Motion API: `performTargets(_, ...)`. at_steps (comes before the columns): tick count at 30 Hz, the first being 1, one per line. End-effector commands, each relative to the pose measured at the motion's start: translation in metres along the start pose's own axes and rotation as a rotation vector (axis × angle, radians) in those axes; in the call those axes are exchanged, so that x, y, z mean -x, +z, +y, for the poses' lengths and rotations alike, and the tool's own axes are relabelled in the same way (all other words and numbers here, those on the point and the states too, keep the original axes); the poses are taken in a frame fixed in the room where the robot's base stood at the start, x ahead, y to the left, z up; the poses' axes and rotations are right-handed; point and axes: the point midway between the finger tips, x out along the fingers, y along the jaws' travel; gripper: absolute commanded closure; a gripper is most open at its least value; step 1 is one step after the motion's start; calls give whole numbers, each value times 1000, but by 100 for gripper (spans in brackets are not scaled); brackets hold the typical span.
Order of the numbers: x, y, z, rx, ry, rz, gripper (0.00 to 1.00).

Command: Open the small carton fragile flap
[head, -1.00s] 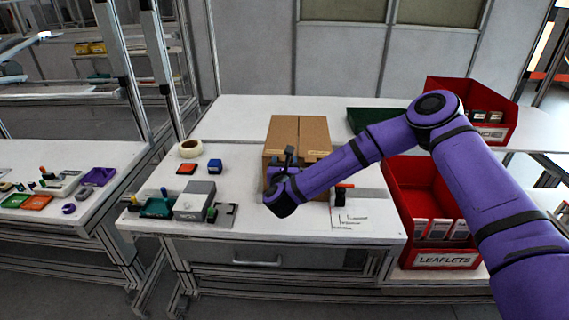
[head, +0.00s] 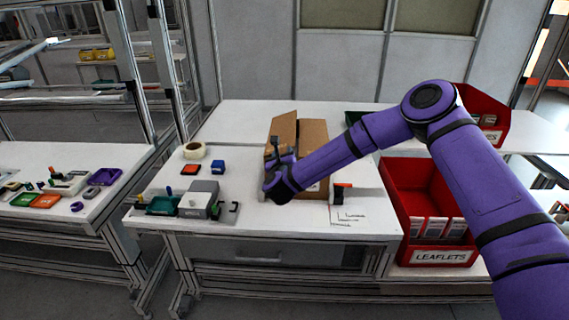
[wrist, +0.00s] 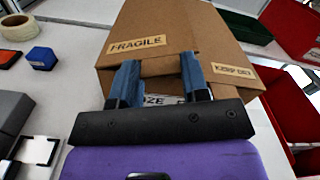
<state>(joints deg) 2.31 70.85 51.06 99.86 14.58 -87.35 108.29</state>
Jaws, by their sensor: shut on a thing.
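In the wrist view, the flap (wrist: 170,25) bears a FRAGILE label, and a second label sits on the carton's right part (wrist: 233,69). My gripper (wrist: 160,62) has its two blue fingers at the flap's near edge, shut on it with cardboard between them. In the head view my gripper (head: 279,152) is at the carton's near left side. A partly hidden label ending in "ZE" shows between the fingers.
A tape roll (head: 194,151), a blue box (head: 217,166) and an orange pad (head: 191,169) lie left of the carton. A grey device (head: 203,195) stands nearer. The red leaflets bin (head: 413,200) is at the right. Bare table lies left of the carton.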

Motion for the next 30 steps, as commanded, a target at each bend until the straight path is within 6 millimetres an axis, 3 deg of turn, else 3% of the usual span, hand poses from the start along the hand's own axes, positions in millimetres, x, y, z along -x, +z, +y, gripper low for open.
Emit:
performTargets(17, -1, 41, 14, 550, -1, -4, 100)
performTargets(30, 0, 63, 37, 967, 0, -4, 100)
